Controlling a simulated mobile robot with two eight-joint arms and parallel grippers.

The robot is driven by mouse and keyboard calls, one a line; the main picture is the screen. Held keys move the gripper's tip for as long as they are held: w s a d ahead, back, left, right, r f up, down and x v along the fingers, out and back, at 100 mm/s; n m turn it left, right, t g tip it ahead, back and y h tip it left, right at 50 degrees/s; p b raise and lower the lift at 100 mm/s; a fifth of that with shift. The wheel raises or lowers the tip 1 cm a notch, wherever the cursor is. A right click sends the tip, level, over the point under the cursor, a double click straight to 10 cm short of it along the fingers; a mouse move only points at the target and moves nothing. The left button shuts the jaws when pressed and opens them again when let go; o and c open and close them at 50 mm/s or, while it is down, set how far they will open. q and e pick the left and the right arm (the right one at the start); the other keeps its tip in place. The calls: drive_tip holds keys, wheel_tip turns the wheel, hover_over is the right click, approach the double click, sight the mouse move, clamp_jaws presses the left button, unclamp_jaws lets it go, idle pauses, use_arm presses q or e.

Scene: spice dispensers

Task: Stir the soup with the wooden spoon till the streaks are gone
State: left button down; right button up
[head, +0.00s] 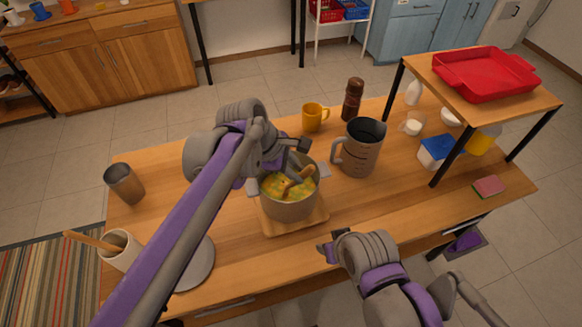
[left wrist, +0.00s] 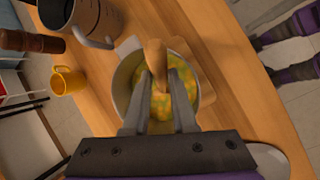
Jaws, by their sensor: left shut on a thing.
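The metal pot (head: 290,208) stands on a wooden board (head: 296,226) in the middle of the table. It holds yellow soup (head: 276,188) with green and orange patches, seen also in the left wrist view (left wrist: 178,75). The wooden spoon (head: 298,184) is in the pot, its lower end in or over the soup. My left gripper (head: 292,170) is above the pot. In the left wrist view its two fingers are shut on the spoon (left wrist: 156,58). My right gripper (head: 328,252) is apart from the pot, near the table's front edge; its jaw opening is unclear.
A dark-topped pitcher (head: 360,150), yellow mug (head: 313,116) and brown grinder (head: 352,100) stand behind and right of the pot. A metal cup (head: 124,184) and a utensil crock (head: 120,250) are at left. A raised shelf with a red tray (head: 485,74) stands at right.

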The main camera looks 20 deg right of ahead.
sight(309, 167)
use_arm(q)
drive_tip(key=shift+w+d, duration=0.1)
drive_tip(key=shift+d, duration=0.35)
use_arm(e)
drive_tip(key=shift+w, duration=0.1)
use_arm(q)
drive_tip(key=shift+s+d+r+p, duration=0.2)
drive_tip(key=shift+s+r+p, duration=0.3)
drive_tip(key=shift+r, duration=0.5)
drive_tip(key=shift+s+d+r+p, duration=0.25)
drive_tip(key=shift+r+p, duration=0.35)
drive_tip(key=shift+r, duration=0.35)
drive_tip(key=shift+s+d+r+p, duration=0.2)
drive_tip(key=shift+s+r+p, duration=0.3)
drive_tip(key=shift+r, duration=0.5)
wheel_tip(309, 167, up, 6)
drive_tip(key=s+d+p, duration=0.1)
drive_tip(key=s+p, duration=0.1)
drive_tip(key=p, duration=0.1)
drive_tip(key=shift+s+d, duration=0.15)
drive_tip(key=shift+d, duration=0.1)
use_arm(e)
drive_tip(key=w+r, duration=0.3)
drive_tip(key=r, duration=0.5)
drive_tip(key=shift+r+t, duration=0.2)
drive_tip(key=shift+t, duration=0.2)
use_arm(q)
drive_tip(key=shift+r, duration=0.1)
